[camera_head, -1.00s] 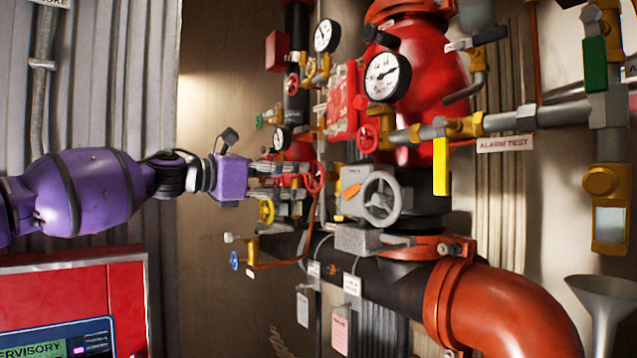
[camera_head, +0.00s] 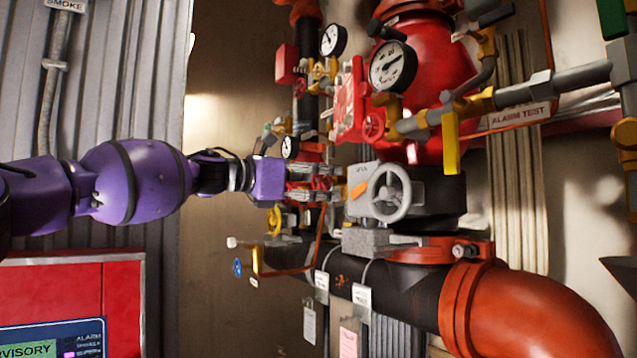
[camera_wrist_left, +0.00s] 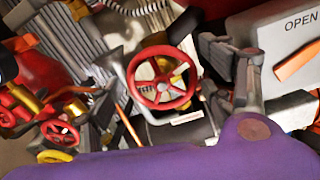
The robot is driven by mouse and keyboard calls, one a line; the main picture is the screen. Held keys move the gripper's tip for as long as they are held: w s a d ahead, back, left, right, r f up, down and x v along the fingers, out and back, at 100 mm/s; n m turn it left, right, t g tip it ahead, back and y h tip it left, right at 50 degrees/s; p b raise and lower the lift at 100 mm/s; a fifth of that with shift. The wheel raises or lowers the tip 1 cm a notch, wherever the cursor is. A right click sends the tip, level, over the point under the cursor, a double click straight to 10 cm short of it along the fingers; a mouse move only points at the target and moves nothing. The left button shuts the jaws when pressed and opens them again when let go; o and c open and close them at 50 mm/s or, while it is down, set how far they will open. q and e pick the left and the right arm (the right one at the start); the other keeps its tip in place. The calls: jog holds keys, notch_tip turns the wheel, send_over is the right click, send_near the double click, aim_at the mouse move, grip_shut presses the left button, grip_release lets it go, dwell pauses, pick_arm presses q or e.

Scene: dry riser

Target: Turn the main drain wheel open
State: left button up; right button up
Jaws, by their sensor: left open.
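A red handwheel (camera_wrist_left: 162,78) with a light hub shows in the middle of the left wrist view, a small white label below it. I take it for the main drain wheel, but cannot read the label. In the head view my left gripper (camera_head: 332,183) hides that spot. My left gripper is open; in the wrist view a grey finger (camera_wrist_left: 249,82) stands right of the wheel, with the wheel between the fingers. I cannot tell whether they touch it. My right gripper is not in view.
Close right of the gripper is a grey handwheel (camera_head: 389,193) on a grey housing with an orange pointer (camera_head: 359,190). A yellow wheel (camera_head: 273,220) and a blue wheel (camera_head: 237,267) lie below left. Gauges and pipes crowd above; a large orange elbow (camera_head: 540,310) is lower right.

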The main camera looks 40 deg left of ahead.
pick_arm(q)
jog(key=c, duration=1.1)
jog(key=shift+c, duration=0.2)
